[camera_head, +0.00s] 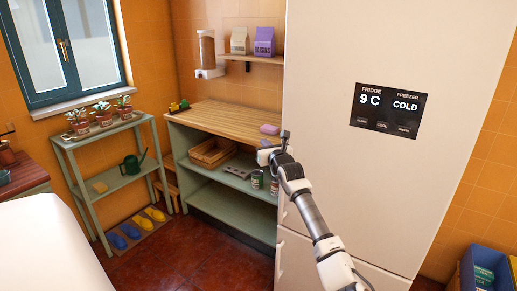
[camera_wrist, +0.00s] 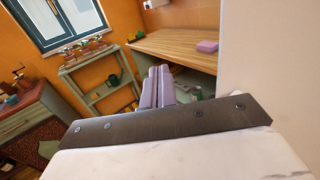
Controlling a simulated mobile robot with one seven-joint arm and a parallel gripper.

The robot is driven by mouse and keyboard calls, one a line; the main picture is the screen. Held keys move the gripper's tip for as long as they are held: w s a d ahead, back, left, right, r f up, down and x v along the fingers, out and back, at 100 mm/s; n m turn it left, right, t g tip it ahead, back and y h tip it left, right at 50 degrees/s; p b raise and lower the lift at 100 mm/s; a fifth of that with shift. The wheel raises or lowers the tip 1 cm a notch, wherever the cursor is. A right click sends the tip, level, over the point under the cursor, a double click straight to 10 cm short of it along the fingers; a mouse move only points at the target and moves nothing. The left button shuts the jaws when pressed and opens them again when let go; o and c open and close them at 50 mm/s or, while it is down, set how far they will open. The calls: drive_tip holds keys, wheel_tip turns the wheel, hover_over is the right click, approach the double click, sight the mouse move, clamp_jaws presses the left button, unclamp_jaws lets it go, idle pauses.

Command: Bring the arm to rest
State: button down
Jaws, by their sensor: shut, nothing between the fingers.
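My arm reaches up from the bottom right in the head view, passing in front of the white fridge. My gripper (camera_head: 264,156) is at its far end, by the fridge's left edge and in front of the wooden-topped shelf unit. In the wrist view, the two pale fingers of my gripper (camera_wrist: 160,72) are together with nothing between them. They point toward the shelf unit and the orange wall, clear of anything I can see. The gripper is small and dark in the head view, so its fingers are hard to make out there.
The fridge (camera_head: 380,60) stands close beside my arm. A green plant stand (camera_head: 67,147) is at left. A blue bin (camera_head: 468,268) is at lower right.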

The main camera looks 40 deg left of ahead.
drive_tip(key=s, duration=0.3)
drive_tip(key=s+b, duration=0.1)
drive_tip(key=shift+s+d, duration=0.25)
drive_tip(key=shift+d, duration=0.15)
drive_tip(key=shift+a, duration=0.1)
